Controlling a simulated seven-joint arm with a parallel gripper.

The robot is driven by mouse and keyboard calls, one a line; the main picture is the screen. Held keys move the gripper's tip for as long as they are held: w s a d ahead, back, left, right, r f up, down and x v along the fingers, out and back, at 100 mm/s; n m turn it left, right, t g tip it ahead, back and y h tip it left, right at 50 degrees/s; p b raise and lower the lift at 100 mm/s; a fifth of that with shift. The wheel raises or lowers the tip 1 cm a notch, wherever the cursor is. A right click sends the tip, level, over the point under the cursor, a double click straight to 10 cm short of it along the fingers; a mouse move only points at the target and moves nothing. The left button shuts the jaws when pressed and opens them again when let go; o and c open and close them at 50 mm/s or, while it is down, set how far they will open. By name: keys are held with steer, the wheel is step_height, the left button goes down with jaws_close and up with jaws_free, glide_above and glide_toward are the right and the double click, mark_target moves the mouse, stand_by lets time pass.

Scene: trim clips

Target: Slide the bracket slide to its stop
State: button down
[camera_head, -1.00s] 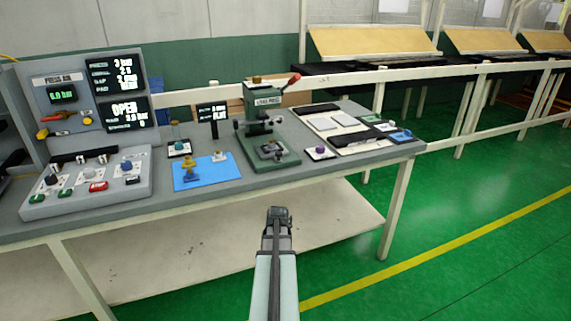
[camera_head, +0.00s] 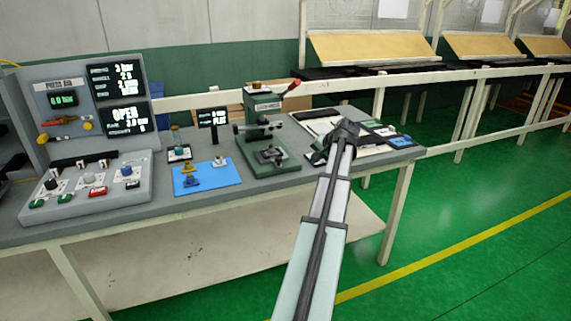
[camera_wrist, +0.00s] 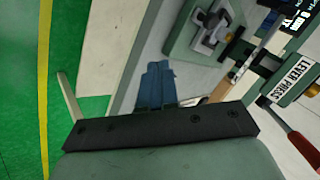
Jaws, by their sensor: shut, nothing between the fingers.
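The bracket slide (camera_head: 270,155) appears to be the small grey metal piece on the base of the green lever press (camera_head: 262,118). In the wrist view it shows at the top (camera_wrist: 210,30), on the green press base. I cannot tell how far along its travel it is. My gripper (camera_head: 318,158) is over the right part of the bench, to the right of the press base and apart from the slide. In the wrist view its blue-grey fingers (camera_wrist: 157,70) are together with nothing between them.
Left of the press lie a blue mat (camera_head: 207,177) with small parts and a control panel (camera_head: 90,185) with knobs. The press's red-tipped lever (camera_head: 293,86) sticks up to the right. Flat trays and small parts (camera_head: 385,131) lie at the right end of the bench.

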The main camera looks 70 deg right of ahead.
mark_target(275, 150)
steer(key=w+f+m, duration=0.1)
steer(key=w+f, duration=0.1)
steer(key=w, duration=0.1)
steer(key=w+d+f+t, duration=0.1)
steer(key=w+f, duration=0.1)
steer(key=w, duration=0.2)
steer(key=w+d+f+m+y, duration=0.1)
steer(key=w+f, duration=0.1)
steer(key=w, duration=0.2)
steer(key=shift+w+m+t, duration=0.15)
steer(key=shift+m+t, duration=0.15)
steer(key=shift+w+d+f, duration=0.1)
steer(key=shift+w+d, duration=0.15)
steer(key=shift+w, duration=0.55)
steer(key=w+d, duration=0.8)
steer(key=shift+w+d, duration=0.25)
steer(key=shift+d, duration=0.15)
steer(key=shift+w+d, duration=0.15)
steer(key=shift+w, duration=0.15)
